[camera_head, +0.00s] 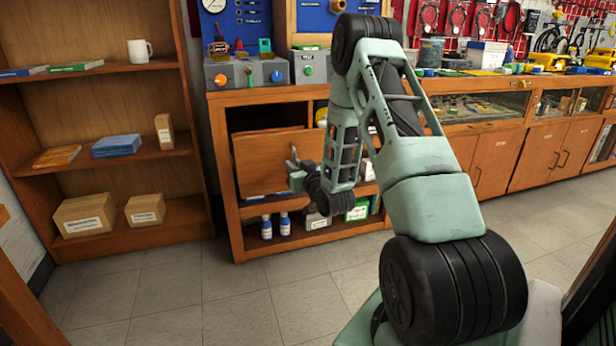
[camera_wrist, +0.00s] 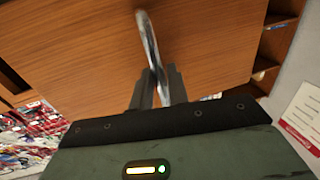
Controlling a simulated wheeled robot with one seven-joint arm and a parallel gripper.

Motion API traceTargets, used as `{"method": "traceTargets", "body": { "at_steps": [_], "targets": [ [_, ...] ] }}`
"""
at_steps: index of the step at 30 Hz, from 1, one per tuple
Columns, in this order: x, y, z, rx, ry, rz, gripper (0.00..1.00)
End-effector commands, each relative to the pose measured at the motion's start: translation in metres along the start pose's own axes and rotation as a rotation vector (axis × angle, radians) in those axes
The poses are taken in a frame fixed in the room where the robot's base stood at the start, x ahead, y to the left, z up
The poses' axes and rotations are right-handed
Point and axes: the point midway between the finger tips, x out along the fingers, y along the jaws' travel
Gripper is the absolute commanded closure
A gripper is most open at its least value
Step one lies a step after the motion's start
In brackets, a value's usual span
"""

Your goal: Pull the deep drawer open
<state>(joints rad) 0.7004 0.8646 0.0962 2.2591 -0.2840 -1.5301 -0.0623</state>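The deep drawer has a plain wooden front (camera_head: 262,163) at the left end of the workbench. In the head view this front stands out from the bench, with a dark gap above it. In the wrist view the wooden front (camera_wrist: 80,50) fills much of the picture. A curved metal handle (camera_wrist: 147,38) runs from it down between my gripper's dark fingers (camera_wrist: 158,84). The fingers look closed around the handle. In the head view my gripper (camera_head: 294,163) is at the right part of the drawer front, and the handle is hard to make out there.
Below the drawer, an open shelf (camera_head: 262,246) holds bottles (camera_head: 267,228) and small boxes. A bookcase (camera_head: 187,100) with boxes and a mug stands at the left. Grey test units (camera_head: 250,73) sit on the bench top. The tiled floor (camera_head: 200,295) in front of the drawer is clear.

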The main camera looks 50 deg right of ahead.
Motion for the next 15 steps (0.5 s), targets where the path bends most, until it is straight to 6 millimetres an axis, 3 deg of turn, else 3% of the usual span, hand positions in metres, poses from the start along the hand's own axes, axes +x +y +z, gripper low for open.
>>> {"method": "traceTargets", "body": {
  "at_steps": [15],
  "targets": [
    [-0.113,0.001,0.001,0.002,-0.006,0.004,0.84]
  ]
}}
